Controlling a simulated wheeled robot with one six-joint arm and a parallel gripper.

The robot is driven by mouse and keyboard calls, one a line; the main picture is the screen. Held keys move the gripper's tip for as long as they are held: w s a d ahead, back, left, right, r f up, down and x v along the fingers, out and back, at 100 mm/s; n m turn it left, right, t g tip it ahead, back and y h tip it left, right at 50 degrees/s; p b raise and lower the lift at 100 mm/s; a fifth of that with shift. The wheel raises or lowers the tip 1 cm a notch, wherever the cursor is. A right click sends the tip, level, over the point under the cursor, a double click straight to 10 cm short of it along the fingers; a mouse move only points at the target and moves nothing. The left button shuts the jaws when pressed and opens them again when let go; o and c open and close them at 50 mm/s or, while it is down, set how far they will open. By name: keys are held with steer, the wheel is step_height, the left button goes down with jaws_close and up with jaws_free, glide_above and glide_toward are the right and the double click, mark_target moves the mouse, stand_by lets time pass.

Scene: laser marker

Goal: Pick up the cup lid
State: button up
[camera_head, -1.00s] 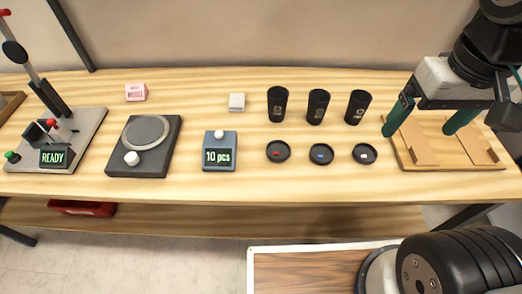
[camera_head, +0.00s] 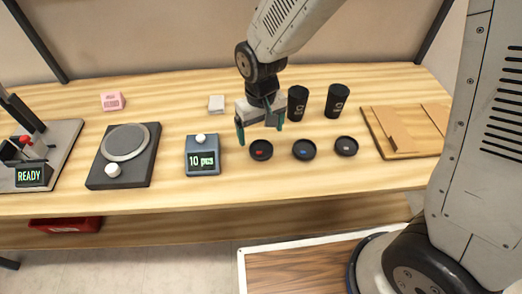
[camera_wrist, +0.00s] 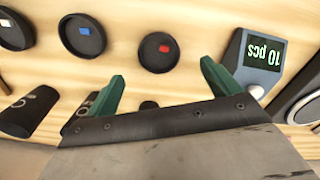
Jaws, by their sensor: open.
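Three round black lids lie on the table: one with a red mark (camera_head: 261,150), one with a blue mark (camera_head: 304,150) and one with a white mark (camera_head: 346,146). Two black cups (camera_head: 298,103) (camera_head: 336,101) stand behind them; the third is hidden by my gripper in the head view. My gripper (camera_head: 260,130) is open and empty, above the table just behind the red-marked lid. In the wrist view my fingers (camera_wrist: 163,76) are spread apart, with the red-marked lid (camera_wrist: 159,52) ahead between them and the blue-marked lid (camera_wrist: 81,36) to the left.
A counter box (camera_head: 202,156) reading "10 pcs" stands just left of the red-marked lid. Further left is a dark scale (camera_head: 125,155). A wooden board (camera_head: 405,130) lies at the right. A white block (camera_head: 216,104) and pink box (camera_head: 112,101) sit behind.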

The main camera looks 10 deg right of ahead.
mark_target(261, 151)
step_height(261, 151, down, 7)
steer(key=shift+w+r, duration=0.1)
steer(key=shift+w, duration=0.05)
steer(key=c, duration=1.1)
